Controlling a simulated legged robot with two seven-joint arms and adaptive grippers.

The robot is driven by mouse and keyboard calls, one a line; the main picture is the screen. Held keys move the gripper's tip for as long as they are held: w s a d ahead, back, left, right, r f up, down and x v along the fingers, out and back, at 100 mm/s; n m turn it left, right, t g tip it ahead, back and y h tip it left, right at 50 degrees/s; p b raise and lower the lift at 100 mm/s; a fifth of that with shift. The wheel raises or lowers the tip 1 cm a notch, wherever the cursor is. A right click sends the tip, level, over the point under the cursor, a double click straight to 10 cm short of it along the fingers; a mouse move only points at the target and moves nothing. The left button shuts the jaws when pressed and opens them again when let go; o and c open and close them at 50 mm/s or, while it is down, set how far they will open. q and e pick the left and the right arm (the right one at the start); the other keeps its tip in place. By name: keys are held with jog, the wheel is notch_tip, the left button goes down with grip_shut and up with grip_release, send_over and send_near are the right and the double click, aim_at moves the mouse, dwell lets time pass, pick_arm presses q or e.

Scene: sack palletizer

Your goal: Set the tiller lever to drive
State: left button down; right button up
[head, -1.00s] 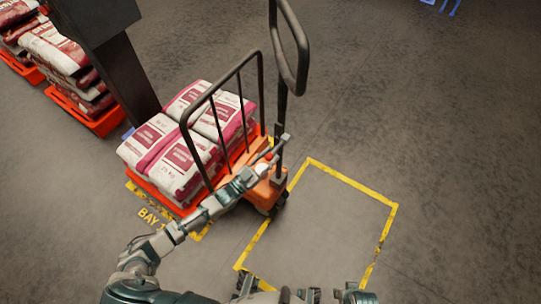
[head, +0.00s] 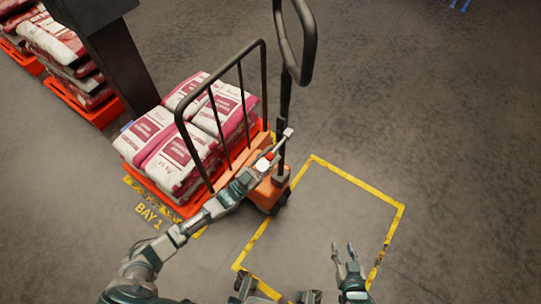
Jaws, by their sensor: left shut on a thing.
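The orange pallet truck (head: 267,192) stands with its tall black tiller and looped handle (head: 309,45) upright. My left gripper (head: 274,150) is at the lower part of the tiller, just above the orange housing. It is shut on the tiller lever, which is mostly hidden by the gripper; its exact position cannot be read. A small pale round spot (head: 263,165) shows beside the gripper. My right gripper (head: 345,253) is open and empty, low in the picture over the yellow floor square, apart from the truck.
White and maroon sacks (head: 190,130) lie on a red pallet behind the truck's black rail frame (head: 265,90). A dark post (head: 120,65) and more stacked sacks (head: 58,50) stand at upper left.

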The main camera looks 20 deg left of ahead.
pick_arm(q)
jog(key=shift+f, duration=0.1)
jog(key=c, duration=0.8)
grip_release()
jog(key=v, duration=1.2)
jog(key=shift+a, duration=0.1)
